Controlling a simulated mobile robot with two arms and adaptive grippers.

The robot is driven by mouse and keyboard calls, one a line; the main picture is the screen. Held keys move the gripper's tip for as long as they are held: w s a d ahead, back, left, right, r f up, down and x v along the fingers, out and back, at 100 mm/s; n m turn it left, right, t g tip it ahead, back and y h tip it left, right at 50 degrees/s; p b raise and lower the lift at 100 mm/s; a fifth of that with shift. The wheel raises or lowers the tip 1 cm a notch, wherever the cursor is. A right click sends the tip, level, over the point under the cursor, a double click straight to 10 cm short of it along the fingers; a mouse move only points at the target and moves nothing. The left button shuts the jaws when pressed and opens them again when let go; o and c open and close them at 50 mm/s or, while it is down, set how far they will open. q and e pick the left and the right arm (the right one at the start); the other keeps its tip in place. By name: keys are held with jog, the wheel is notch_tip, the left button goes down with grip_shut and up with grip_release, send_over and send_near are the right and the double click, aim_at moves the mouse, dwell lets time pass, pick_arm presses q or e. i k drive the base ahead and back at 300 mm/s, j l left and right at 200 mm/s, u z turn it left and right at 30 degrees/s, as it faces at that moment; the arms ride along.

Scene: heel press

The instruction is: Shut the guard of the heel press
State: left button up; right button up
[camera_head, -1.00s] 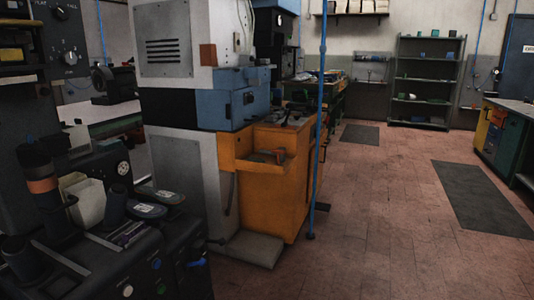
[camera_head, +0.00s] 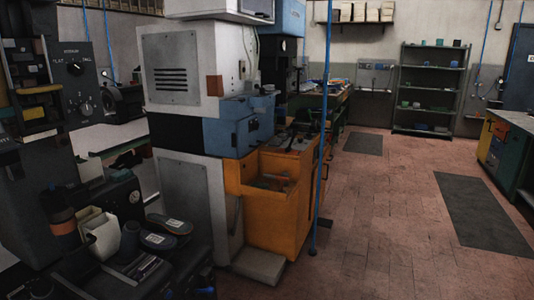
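Neither of my grippers shows in the head view. A dark machine (camera_head: 90,105) with a round selector knob (camera_head: 76,68) stands at the left edge, cut off by the frame. I cannot tell for certain whether it is the heel press. A white, blue and orange machine (camera_head: 190,125) stands to its right, with a grey vented panel and a blue box on its front. No guard can be made out clearly on either machine, so its position cannot be told.
A white container (camera_head: 103,235) and dark shoe soles (camera_head: 164,241) sit on the dark machine's lower ledge. A thin blue pole (camera_head: 322,130) rises right of the orange cabinet (camera_head: 275,215). Shelves (camera_head: 430,88) stand at the back. The reddish tiled floor (camera_head: 390,240) is open.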

aim_at(57, 89)
jog(key=u, duration=1.25)
